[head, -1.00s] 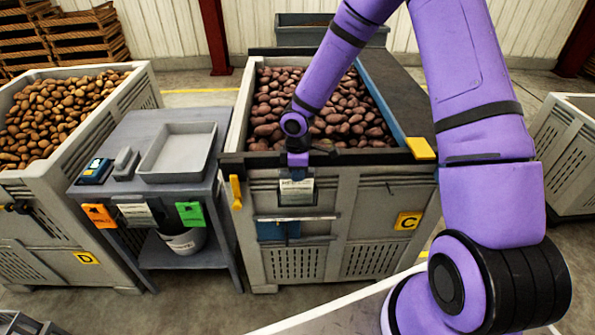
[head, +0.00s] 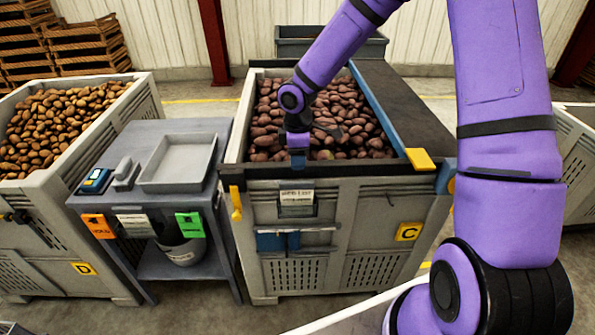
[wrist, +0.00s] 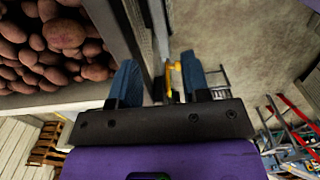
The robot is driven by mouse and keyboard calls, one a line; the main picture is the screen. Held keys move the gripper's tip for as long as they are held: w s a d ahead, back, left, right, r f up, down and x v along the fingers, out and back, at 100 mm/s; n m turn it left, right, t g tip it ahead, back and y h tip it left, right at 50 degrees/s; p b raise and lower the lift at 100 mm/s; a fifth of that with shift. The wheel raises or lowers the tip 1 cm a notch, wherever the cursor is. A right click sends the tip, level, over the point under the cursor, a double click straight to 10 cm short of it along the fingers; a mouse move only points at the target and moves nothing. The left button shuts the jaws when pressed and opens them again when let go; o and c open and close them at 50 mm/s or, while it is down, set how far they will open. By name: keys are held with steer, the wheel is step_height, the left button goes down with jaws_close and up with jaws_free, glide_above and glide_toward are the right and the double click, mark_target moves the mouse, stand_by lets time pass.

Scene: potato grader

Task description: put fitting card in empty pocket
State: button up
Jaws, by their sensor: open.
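My gripper (head: 298,158) is open and empty, just above the front rim of bin C (head: 345,182); its two blue fingers also show in the wrist view (wrist: 160,80), apart with nothing between them. A white printed card (head: 297,196) stands upright in the pocket on bin C's front, below my gripper and clear of it. An orange card (head: 98,226), a whitish card (head: 136,226) and a green card (head: 190,225) are on the front edge of the grey side table (head: 150,205).
Bin C holds reddish potatoes (head: 345,130). Bin D (head: 60,240), with brown potatoes, stands left of the table. A shallow tray (head: 178,165) and a small blue device (head: 96,180) are on the table; a bucket (head: 182,252) is below. A yellow hook (head: 236,204) hangs beside the pocket.

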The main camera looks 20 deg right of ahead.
steer(key=s+d+r+m+t+h, duration=0.1)
steer(key=s+d+r+m, duration=0.2)
steer(key=r, duration=0.4)
steer(key=s+r+m+t+h, duration=0.1)
steer(key=s+r+m, duration=0.1)
steer(key=s+r, duration=0.5)
steer(key=s+d+r+m, duration=0.2)
steer(key=s+r+m, duration=0.1)
steer(key=r, duration=0.5)
steer(key=s+d+r+m+t+y, duration=0.1)
steer(key=s+r+m, duration=0.2)
steer(key=s, duration=0.5)
steer(key=s+d+r+m+t+y, duration=0.1)
steer(key=s+r+m+t, duration=0.1)
steer(key=s, duration=0.6)
step_height(320, 180, up, 2)
steer(key=shift+s+r+m, duration=0.15)
steer(key=shift+r+m, duration=0.05)
steer(key=shift+m, duration=0.5)
